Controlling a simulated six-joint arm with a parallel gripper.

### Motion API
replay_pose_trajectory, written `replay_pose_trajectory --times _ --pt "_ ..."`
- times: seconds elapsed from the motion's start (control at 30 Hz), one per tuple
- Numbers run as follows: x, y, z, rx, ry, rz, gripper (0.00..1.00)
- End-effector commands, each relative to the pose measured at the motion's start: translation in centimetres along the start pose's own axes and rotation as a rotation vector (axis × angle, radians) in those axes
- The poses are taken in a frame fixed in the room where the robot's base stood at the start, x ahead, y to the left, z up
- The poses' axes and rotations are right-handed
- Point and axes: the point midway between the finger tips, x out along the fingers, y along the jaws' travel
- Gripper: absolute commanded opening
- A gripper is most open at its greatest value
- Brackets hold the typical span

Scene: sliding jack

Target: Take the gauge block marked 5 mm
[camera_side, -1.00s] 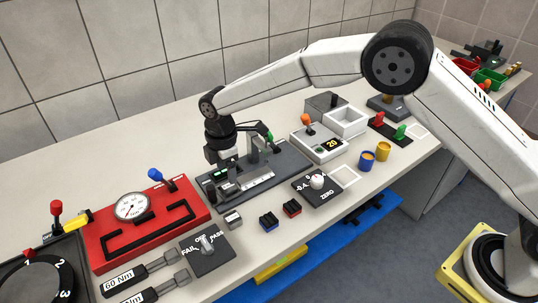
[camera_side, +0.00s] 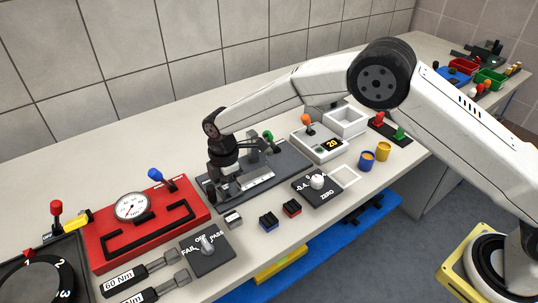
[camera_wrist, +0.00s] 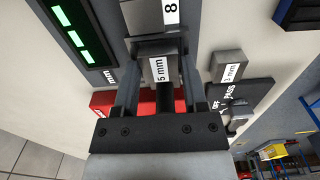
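The gauge block marked 5 mm (camera_wrist: 160,68) is grey with a white label and sits between my fingers in the wrist view. In the side view my gripper hides it. My gripper (camera_wrist: 158,75) points down at the left part of the dark jack plate (camera_side: 285,160). It also shows in the side view (camera_side: 225,195). One finger is on each side of the block, close to its sides; I cannot tell whether they press on it. A part labelled 8 (camera_wrist: 170,12) lies just beyond it. Another block, seemingly marked 2 mm (camera_wrist: 230,70), stands apart on the table.
A display with green bars (camera_wrist: 80,35) lies left of my fingers in the wrist view. A red gauge board (camera_side: 190,212) stands left of the jack, and a FAIL/PASS switch (camera_side: 208,252) in front. A green-tipped lever (camera_side: 268,136) rises behind my gripper.

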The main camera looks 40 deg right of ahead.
Motion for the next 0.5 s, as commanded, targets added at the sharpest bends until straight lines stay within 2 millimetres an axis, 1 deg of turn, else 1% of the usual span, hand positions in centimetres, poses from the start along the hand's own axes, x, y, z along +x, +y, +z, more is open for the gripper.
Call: replay_pose_trajectory --times 0.03,0.07,0.1,0.13,0.17,0.5 --pt "-0.02 0.0 0.0 0.0 0.0 0.0 0.36" --pt "-0.02 0.0 0.0 0.0 0.0 0.0 0.26" --pt "-0.02 0.0 0.0 0.0 0.0 0.0 0.13" --pt "-0.02 0.0 0.0 0.0 0.0 0.0 0.04" --pt "-0.03 0.0 0.0 0.0 0.0 0.0 0.0" --pt "-0.56 0.05 -0.02 0.0 0.001 0.002 0.0"
